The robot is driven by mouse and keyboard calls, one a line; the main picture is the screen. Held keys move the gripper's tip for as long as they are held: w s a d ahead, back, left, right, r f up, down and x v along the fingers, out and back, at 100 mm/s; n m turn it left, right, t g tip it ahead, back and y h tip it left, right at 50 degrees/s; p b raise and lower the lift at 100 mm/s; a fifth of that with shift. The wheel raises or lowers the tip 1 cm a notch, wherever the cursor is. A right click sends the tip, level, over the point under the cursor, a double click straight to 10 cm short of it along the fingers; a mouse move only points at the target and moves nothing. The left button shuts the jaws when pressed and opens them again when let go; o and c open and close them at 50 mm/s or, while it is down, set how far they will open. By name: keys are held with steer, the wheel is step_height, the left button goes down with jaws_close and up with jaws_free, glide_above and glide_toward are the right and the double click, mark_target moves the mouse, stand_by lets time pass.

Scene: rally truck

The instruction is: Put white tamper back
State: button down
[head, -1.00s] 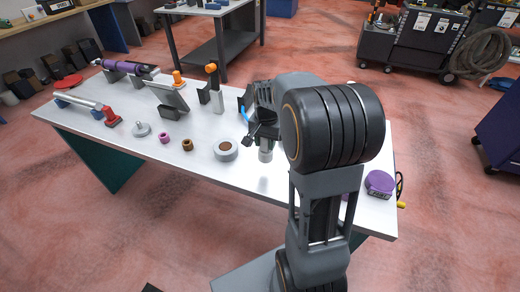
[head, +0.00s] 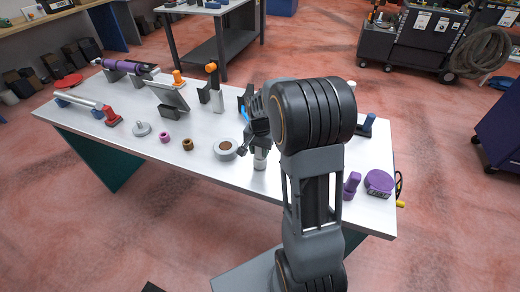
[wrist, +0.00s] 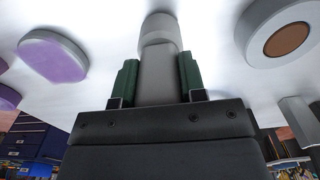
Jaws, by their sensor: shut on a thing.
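The white tamper (wrist: 158,38) is a pale grey-white piece with a wider round end and a narrower body. My gripper (wrist: 157,80) is shut on its body, with a green finger on each side in the wrist view. In the head view the tamper's lower end (head: 260,160) shows below my gripper (head: 258,142), at the middle of the white table (head: 210,175). It looks upright. I cannot tell whether it touches the tabletop. My arm hides part of the table behind it.
A purple round item (head: 379,182) and purple bottle-like piece (head: 351,185) stand right.

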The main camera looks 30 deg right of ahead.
steer(key=shift+f, duration=0.3)
steer(key=c, duration=0.7)
jaws_free()
steer(key=shift+r, duration=0.2)
step_height(320, 180, up, 13)
steer(key=shift+w+r, duration=0.1)
steer(key=s+a+f+n+t, duration=0.1)
steer(key=s+a+n, duration=0.4)
steer(key=s, duration=0.3)
steer(key=s+a+f+n+t, duration=0.1)
steer(key=s+a+n, duration=0.3)
steer(key=s, duration=0.4)
steer(key=shift+a+n+t, duration=0.4)
steer(key=shift+t, duration=0.4)
